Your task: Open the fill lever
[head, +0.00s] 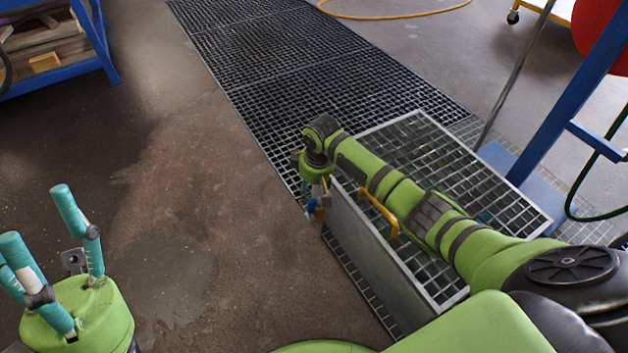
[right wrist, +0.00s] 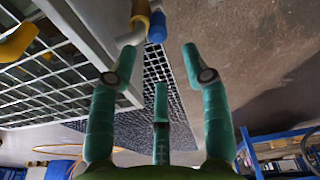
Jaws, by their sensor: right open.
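A blue grip (right wrist: 157,28), which looks like a lever handle, sits beside a yellow-brass fitting (right wrist: 140,10) at the top of the right wrist view. In the head view a small blue piece (head: 311,206) shows by the near left corner of the metal bin. My right gripper (right wrist: 160,62) has its teal fingers spread and empty. The blue grip lies beyond its fingertips, apart from them. In the head view this gripper is mostly hidden behind its green wrist. My left gripper (head: 55,250) is at the lower left, its teal fingers apart and empty, far from the lever.
A metal bin with a grid top (head: 425,150) stands under my right arm, with a yellow handle (head: 378,211) on it. A dark floor grating (head: 290,70) runs behind. A blue post (head: 570,95) stands at right, a blue shelf (head: 95,40) at upper left. The left floor is clear.

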